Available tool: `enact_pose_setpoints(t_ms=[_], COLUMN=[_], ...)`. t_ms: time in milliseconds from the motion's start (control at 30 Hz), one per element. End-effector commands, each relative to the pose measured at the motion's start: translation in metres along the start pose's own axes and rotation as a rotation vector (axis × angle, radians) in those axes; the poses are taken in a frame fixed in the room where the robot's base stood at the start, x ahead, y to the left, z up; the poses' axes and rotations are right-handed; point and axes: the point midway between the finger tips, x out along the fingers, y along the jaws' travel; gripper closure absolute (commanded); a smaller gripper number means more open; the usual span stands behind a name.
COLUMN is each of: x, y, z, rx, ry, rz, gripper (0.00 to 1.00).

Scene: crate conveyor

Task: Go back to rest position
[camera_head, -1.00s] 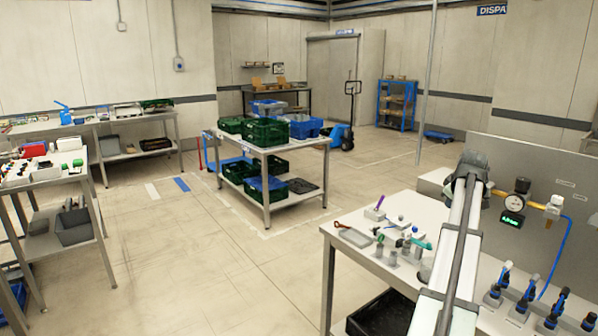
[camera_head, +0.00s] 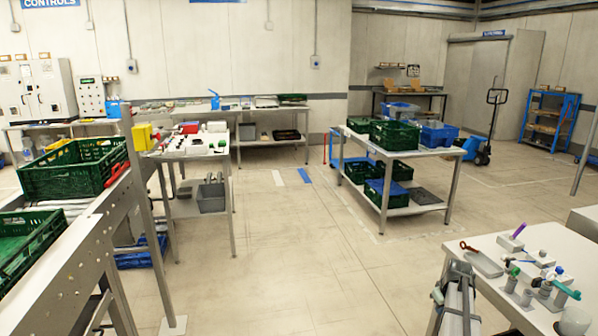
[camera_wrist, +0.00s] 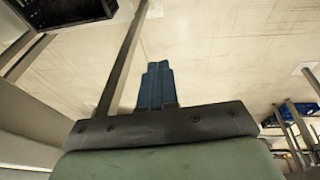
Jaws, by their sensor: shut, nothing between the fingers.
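My gripper (camera_wrist: 156,72) shows in the wrist view as blue fingers closed together. It points out over bare floor, with nothing between the fingertips. In the head view, a part of my arm (camera_head: 457,298) shows at the lower right, in front of the worktable (camera_head: 540,262) with small tools and fittings. My fingers cannot be made out in the head view.
A metal conveyor frame (camera_head: 85,245) with green crates (camera_head: 75,172) stands at the left. A table (camera_head: 425,158) with green and blue crates stands back right. A table leg (camera_wrist: 122,62) is close beside my gripper. The middle floor (camera_head: 290,255) is clear.

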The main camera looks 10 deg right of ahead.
Motion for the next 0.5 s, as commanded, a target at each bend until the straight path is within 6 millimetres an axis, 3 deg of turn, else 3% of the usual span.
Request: enact_pose_setpoints(t_ms=[33,200,500], x=[0.017,0.065,0.130], y=[-0.026,-0.097,-0.219], z=[0.007,0.026,0.081], rx=[0.000,0.009,0.021], ry=[-0.021,-0.090,-0.228], rz=[-0.022,-0.083,-0.165], gripper=[1.00,1.00,1.00])
